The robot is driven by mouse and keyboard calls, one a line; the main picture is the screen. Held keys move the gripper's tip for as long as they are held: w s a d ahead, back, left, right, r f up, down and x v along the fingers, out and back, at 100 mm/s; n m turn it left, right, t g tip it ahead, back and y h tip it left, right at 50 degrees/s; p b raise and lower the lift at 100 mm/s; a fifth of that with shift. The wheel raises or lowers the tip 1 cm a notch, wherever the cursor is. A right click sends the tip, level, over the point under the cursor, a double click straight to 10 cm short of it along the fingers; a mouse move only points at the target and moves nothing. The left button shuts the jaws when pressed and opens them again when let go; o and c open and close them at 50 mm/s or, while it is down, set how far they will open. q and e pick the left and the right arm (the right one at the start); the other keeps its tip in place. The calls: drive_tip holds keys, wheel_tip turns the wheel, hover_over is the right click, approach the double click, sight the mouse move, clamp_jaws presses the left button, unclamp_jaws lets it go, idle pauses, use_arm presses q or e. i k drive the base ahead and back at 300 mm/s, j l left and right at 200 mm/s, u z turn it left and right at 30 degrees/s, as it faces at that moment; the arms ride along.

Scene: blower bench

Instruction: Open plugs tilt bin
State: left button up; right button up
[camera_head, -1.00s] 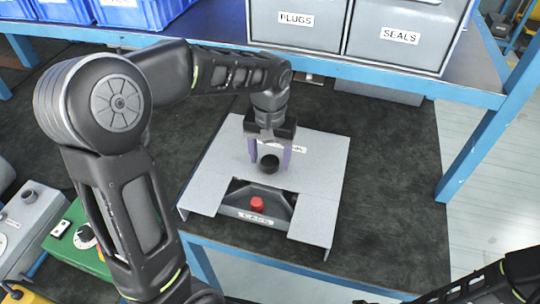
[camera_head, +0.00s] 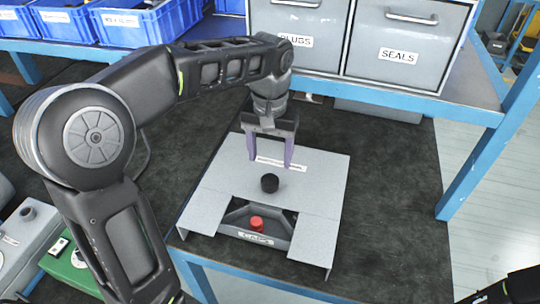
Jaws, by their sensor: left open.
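The plugs tilt bin (camera_head: 318,55) is a grey bin with a metal handle and a label reading PLUGS, on the blue shelf at the top centre. Its front is upright and looks shut. My left arm covers its lower left part and some of its label. My left gripper (camera_head: 271,164) is open and empty, pointing down in front of and below the bin. Its purple fingers are above the grey plate stand and apart from the bin. My right gripper is not in view; only a dark piece of my right arm shows at the bottom right corner.
The grey stand (camera_head: 225,192) on the dark bench holds a black knob (camera_head: 270,183) and a red button (camera_head: 257,223). The seals bin (camera_head: 405,50) adjoins the plugs bin on the right. Blue crates (camera_head: 65,22) stand at the upper left. A blue post (camera_head: 470,170) rises at right.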

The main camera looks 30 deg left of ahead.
sight(296, 39)
drive_tip(key=k, duration=1)
